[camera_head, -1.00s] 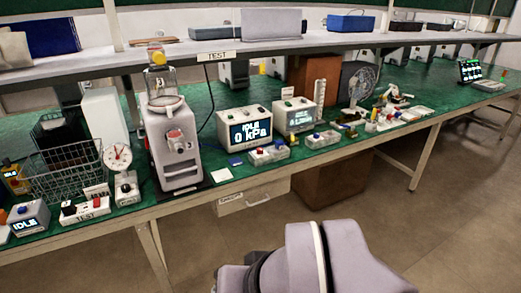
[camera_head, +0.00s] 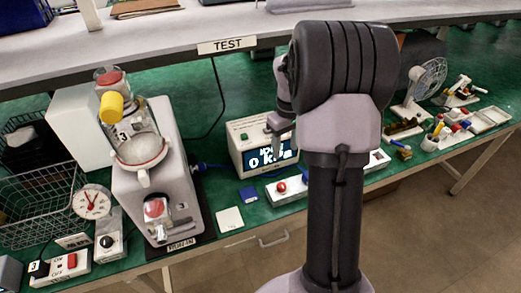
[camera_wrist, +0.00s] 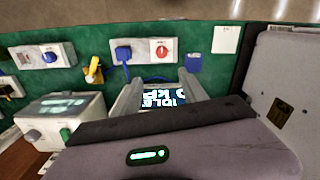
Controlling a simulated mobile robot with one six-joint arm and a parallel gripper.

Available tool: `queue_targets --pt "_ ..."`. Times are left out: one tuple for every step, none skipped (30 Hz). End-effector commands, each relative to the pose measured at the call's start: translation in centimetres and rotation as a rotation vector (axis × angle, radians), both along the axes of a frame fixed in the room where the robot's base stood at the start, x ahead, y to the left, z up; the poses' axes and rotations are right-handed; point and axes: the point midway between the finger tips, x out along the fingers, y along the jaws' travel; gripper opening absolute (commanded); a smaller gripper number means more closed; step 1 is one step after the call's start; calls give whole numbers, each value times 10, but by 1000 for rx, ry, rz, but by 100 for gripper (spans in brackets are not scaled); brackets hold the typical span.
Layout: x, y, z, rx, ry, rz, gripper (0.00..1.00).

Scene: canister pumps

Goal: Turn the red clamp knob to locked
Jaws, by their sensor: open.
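The pale canister pump (camera_head: 160,185) stands upright at left in the head view, marked 3. A red round knob (camera_head: 155,208) sits low on its front, and another red round part (camera_head: 110,77) is on top beside a yellow cap (camera_head: 112,104). I cannot tell for sure which is the clamp knob, nor its lock position. My gripper (camera_wrist: 160,78) is open and empty in the wrist view, its two fingers spread over the display box. In the head view it is right of the pump and apart from it, partly hidden by my arm.
The IDLE display box (camera_head: 262,145) is beneath my gripper. A small box with a red knob (camera_head: 282,187) stands at the bench front. A dial gauge (camera_head: 91,202) and wire basket (camera_head: 45,205) are left of the pump. The TEST shelf (camera_head: 190,38) overhangs behind.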

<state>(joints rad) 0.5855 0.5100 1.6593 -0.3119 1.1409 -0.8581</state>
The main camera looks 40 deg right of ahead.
Motion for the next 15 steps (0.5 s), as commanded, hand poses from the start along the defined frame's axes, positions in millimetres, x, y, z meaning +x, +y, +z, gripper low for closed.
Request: queue_targets --pt "0 0 -11 1 1 0 50" --pt "0 1 -19 1 1 0 50" --pt "-1 1 -30 2 2 -1 50" --pt "-1 1 -40 2 2 -1 50" --pt "-1 1 -50 3 3 -1 50" --pt "-1 1 -63 2 3 0 50" --pt "-1 1 -72 2 2 0 50" --pt "-1 2 -82 3 2 -1 50" --pt "-1 2 -94 2 2 -2 50" --pt "-1 2 -103 3 2 -1 50" --pt "-1 2 -112 2 2 -1 50" --pt "-1 2 -122 2 2 0 50" --pt "-1 2 -130 2 1 -1 50" --pt "-1 2 -137 2 1 -2 50" --pt "-1 2 -145 2 0 -2 50"
